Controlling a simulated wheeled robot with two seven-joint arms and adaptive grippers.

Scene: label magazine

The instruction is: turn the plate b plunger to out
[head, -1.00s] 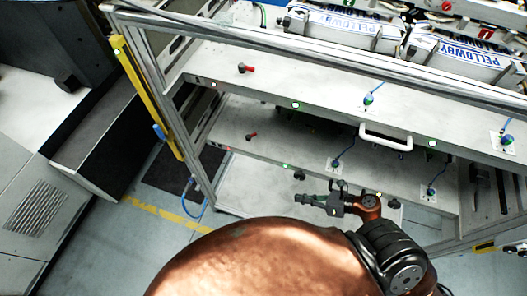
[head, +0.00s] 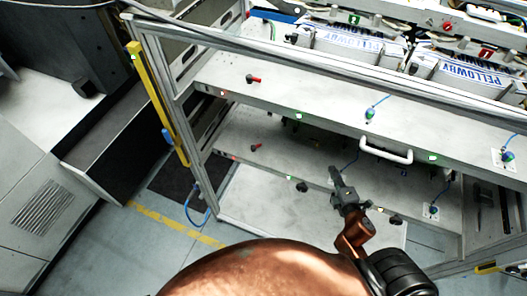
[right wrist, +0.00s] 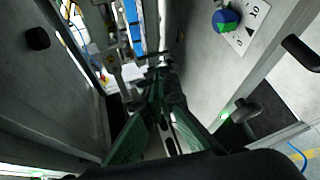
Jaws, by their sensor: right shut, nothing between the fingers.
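My right gripper (head: 337,174) is shut and empty, in front of the lower panel and pointing up at it in the head view; it also shows in the right wrist view (right wrist: 157,78). A blue and green plunger knob (right wrist: 226,18) stands on a white marked plate (right wrist: 246,32) in the right wrist view, to the right of the fingers and apart from them. In the head view similar knobs show on the upper panel (head: 370,115) and at the lower right (head: 434,210). The plunger plate at the gripper's tip is hidden. I cannot read which plate is b. My left gripper is out of view.
Black knobs (head: 302,187) and (head: 396,220) stick out below.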

